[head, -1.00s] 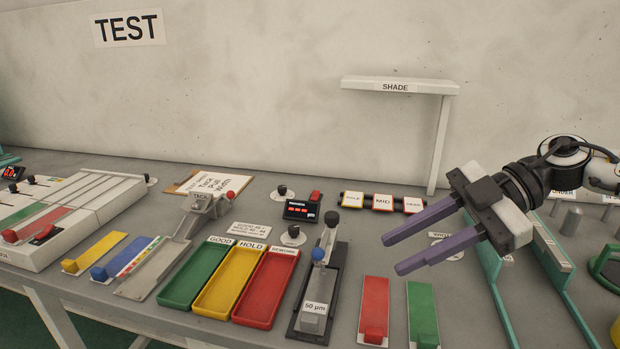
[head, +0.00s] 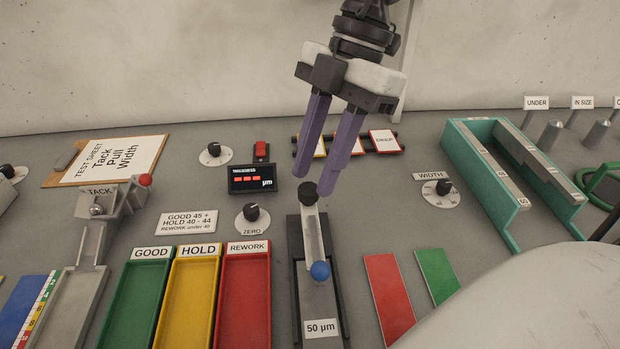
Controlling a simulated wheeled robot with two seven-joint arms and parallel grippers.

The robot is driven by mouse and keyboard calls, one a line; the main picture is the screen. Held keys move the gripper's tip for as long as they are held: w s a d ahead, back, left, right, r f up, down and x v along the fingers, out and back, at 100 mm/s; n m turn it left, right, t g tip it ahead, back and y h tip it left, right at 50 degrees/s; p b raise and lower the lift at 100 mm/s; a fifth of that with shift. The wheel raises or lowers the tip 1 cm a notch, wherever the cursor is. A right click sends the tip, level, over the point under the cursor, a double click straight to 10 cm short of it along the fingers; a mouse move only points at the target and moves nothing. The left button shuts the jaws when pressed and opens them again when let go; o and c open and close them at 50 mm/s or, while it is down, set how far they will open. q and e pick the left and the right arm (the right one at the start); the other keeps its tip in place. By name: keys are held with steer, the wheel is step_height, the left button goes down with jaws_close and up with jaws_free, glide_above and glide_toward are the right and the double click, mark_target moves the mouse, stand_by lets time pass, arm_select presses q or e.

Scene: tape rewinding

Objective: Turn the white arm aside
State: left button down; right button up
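The white post of the shade (head: 409,45) stands at the back, partly hidden behind my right gripper. Its top bar and label are out of the frame. My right gripper (head: 315,182) hangs in the middle of the head view with its two purple fingers apart and pointing down, nothing visible between them. Its fingertips appear close to the black knob of the 50 µm gauge; I cannot tell whether they touch. The gauge (head: 297,285) has a pale lever (head: 313,235) with a blue ball. My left gripper is not in view.
Red-and-yellow-framed cards (head: 384,141) lie behind the fingers. A thickness display (head: 252,178) and zero knob (head: 252,213) stand left. Green, yellow and red trays (head: 243,300) are at front left. A teal rail frame (head: 475,190) is at right. Bench is clear around the width dial (head: 436,189).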

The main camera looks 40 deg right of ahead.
steer(key=shift+x, duration=1.35)
steer(key=shift+w, duration=0.1)
jaws_close()
